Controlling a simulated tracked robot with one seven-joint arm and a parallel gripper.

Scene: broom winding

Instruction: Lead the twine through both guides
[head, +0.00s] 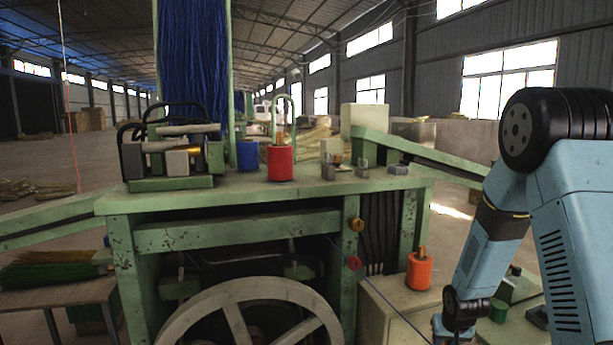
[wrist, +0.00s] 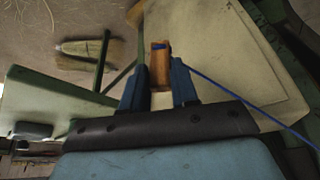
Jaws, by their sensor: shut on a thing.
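In the wrist view my gripper (wrist: 158,88) has its two blue fingers closed on an orange-brown wooden piece (wrist: 159,66). Blue twine (wrist: 225,90) is wrapped at that piece's top and runs taut to the lower right. In the head view the twine (head: 396,312) runs from under the green bench down to the right, towards my gripper at the bottom edge, whose fingertips do not show clearly. A brass-yellow round part (head: 356,225) and a red round part (head: 354,263) sit on the bench's front leg and may be the guides. The twine passes close to the red one; whether through it, I cannot tell.
The green bench (head: 270,195) carries a clamp machine (head: 170,150), a blue spool (head: 247,154), a red spool (head: 281,163) and small metal brackets (head: 362,168). A large wheel (head: 215,302) is below. An orange spool (head: 419,272) stands on a beige box (head: 375,300).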

